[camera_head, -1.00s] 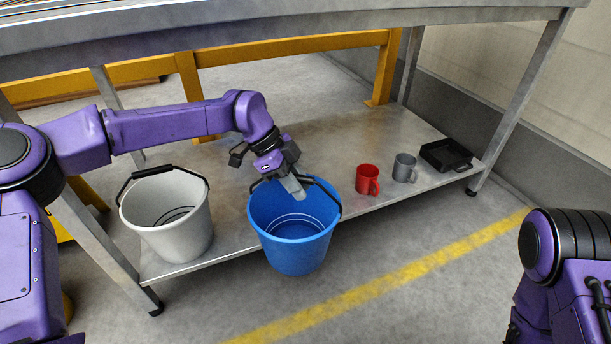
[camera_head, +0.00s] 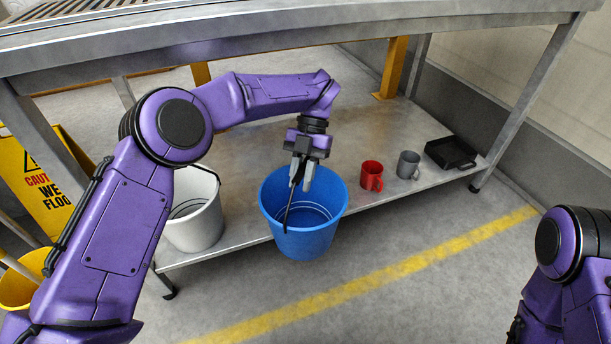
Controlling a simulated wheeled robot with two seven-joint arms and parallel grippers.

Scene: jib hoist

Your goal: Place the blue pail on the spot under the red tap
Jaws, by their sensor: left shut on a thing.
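The blue pail (camera_head: 305,238) is upright at the front edge of the low shelf, its lower part overlapping that edge and the floor. I cannot tell whether its base rests on anything. My left gripper (camera_head: 300,184) is above and partly inside the pail's rim, pointing down. It is shut on the pail's black handle (camera_head: 289,205), which shows as a thin dark line between the fingers and the rim. The red tap and the spot under it are not in view. My right gripper is out of view; only part of my right arm shows at lower right.
A grey pail (camera_head: 197,228) stands left on the low metal shelf (camera_head: 345,212), partly behind my left arm. A red mug (camera_head: 371,176), a grey mug (camera_head: 408,165) and a black tray (camera_head: 450,153) stand right. A yellow caution sign (camera_head: 42,185) is at left. Front floor is clear.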

